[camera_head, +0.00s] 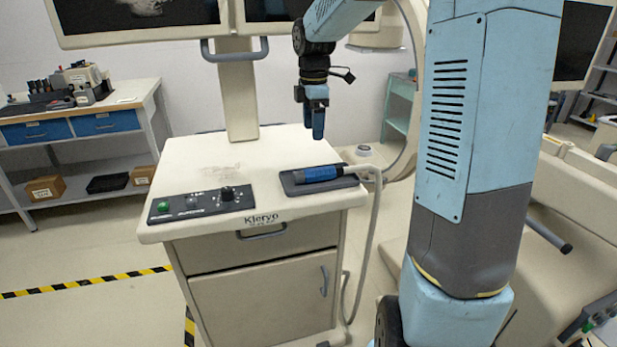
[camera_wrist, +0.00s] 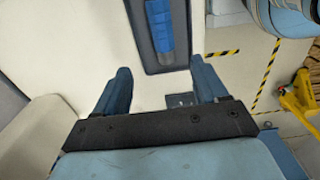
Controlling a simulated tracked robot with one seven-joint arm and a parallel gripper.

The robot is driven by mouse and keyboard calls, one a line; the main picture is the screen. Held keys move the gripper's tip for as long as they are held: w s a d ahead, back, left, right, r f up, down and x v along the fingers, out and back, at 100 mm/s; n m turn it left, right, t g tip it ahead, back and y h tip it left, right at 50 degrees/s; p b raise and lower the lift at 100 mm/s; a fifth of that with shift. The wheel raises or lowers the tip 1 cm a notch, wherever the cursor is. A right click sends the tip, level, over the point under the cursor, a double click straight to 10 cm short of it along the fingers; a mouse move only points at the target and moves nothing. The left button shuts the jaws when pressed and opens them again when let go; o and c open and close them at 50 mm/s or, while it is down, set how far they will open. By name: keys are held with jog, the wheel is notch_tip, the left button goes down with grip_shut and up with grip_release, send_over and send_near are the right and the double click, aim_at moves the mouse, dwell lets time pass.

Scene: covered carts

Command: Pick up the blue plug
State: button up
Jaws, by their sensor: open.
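The blue plug (camera_head: 318,173) lies on a dark grey pad at the right front of the cream cart top, with a pale cable running from its right end over the cart's side. In the wrist view the blue plug (camera_wrist: 159,24) shows at the top, beyond the fingertips and cut off by the frame edge. My gripper (camera_head: 314,128) hangs above the cart top, pointing down, a little behind the plug. In the wrist view my gripper (camera_wrist: 157,78) has its two blue fingers wide apart with nothing between them. The plug is apart from the fingers.
The cart (camera_head: 258,226) carries a black control panel (camera_head: 200,204) at its front left and a monitor post (camera_head: 238,95) at the back. The middle of its top is clear. A side bench (camera_head: 80,117) stands at left. My arm blocks part of the right side.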

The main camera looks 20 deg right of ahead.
send_over(313, 169)
notch_tip(313, 169, down, 8)
jog(key=shift+w, duration=0.15)
jog(key=shift+s+f, duration=0.2)
jog(key=shift+f, duration=2.5)
jog(key=shift+c, duration=0.3)
jog(key=c, duration=1.2)
